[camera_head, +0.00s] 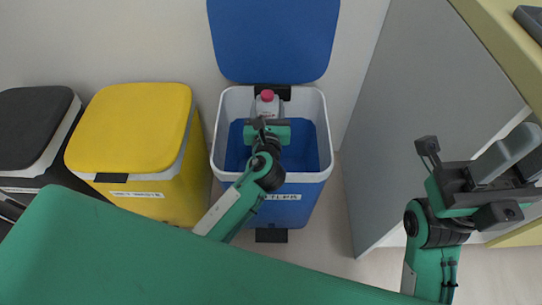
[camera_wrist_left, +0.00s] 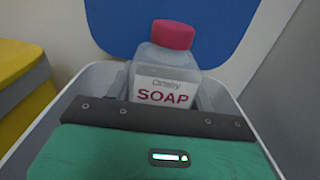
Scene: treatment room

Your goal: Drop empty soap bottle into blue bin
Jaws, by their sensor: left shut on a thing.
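The soap bottle (camera_head: 266,107) is clear with a red cap and a white SOAP label. It also shows upright in the left wrist view (camera_wrist_left: 165,78). My left gripper (camera_head: 267,122) is shut on the bottle and holds it over the blue bin, near the back of its opening. The gripper body hides the bottle's lower part. The blue bin (camera_head: 309,192) has a white rim, and its blue lid (camera_head: 275,40) stands open behind it. My right gripper (camera_head: 505,157) is empty-looking at the right, away from the bin; its finger gap is unclear.
A yellow bin (camera_head: 135,130) with a shut lid stands left of the blue bin. A dark-lidded bin (camera_head: 35,125) is at the far left. A grey panel (camera_head: 425,90) rises at the right, beside a pale yellow counter edge (camera_head: 500,45). A pedal (camera_head: 271,236) sits at the blue bin's foot.

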